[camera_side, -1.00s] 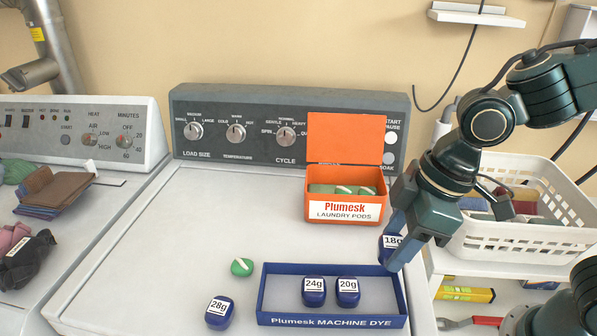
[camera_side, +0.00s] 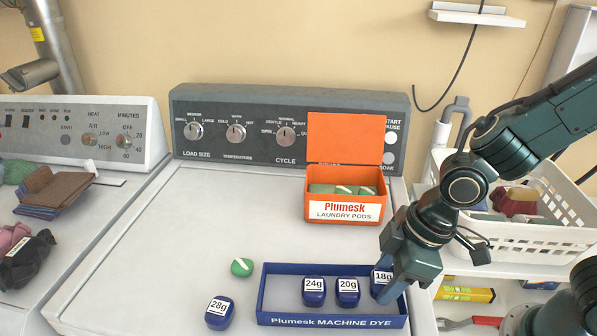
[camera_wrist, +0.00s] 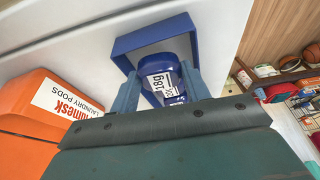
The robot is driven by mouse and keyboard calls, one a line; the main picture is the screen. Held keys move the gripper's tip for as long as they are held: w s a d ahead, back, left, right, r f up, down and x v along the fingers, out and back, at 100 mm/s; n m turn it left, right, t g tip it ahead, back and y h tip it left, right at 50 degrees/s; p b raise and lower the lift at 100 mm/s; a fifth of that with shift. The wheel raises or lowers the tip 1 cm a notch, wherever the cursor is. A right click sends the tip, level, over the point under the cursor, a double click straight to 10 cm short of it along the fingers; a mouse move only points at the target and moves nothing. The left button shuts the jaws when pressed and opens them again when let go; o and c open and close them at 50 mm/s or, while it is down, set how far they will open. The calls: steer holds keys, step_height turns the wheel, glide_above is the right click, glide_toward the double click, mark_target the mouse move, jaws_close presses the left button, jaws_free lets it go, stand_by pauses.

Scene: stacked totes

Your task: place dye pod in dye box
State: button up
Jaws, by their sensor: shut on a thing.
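My gripper (camera_side: 387,285) is shut on the dark blue 18g dye pod (camera_side: 380,277) at the right end of the blue dye box (camera_side: 333,321). In the wrist view the 18g pod (camera_wrist: 160,75) sits between the fingers, with the box (camera_wrist: 150,40) around and behind it. The 24g pod (camera_side: 314,291) and 20g pod (camera_side: 347,292) stand side by side in the box, left of the held pod. Another dark blue pod, 28g (camera_side: 219,312), lies on the washer top left of the box. Whether the held pod touches the box floor I cannot tell.
A green pod (camera_side: 242,267) lies on the washer top near the box's left end. An open orange laundry pod box (camera_side: 345,211) stands behind the dye box. A white basket (camera_side: 520,240) is at the right. The washer top (camera_side: 180,240) is clear at left.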

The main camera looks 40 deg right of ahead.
steer(key=shift+f, duration=0.9)
steer(key=o, duration=0.8)
steer(key=shift+r, duration=0.15)
steer(key=shift+v, duration=5.9)
steer(key=shift+s+d, duration=0.1)
steer(key=shift+d, duration=0.05)
steer(key=shift+s+d+r+m+t+h, duration=0.5)
steer(key=shift+s+d+r+m, duration=0.35)
steer(key=shift+d+m, duration=0.95)
steer(key=shift+s+d+r+m+t+h, duration=0.3)
steer(key=shift+s+d+r+m+t, duration=0.6)
steer(key=shift+d, duration=1.5)
steer(key=shift+s+d+r+m+t+h, duration=0.2)
steer(key=shift+s+d+r+m+h, duration=0.25)
steer(key=shift+d+r+m, duration=1.1)
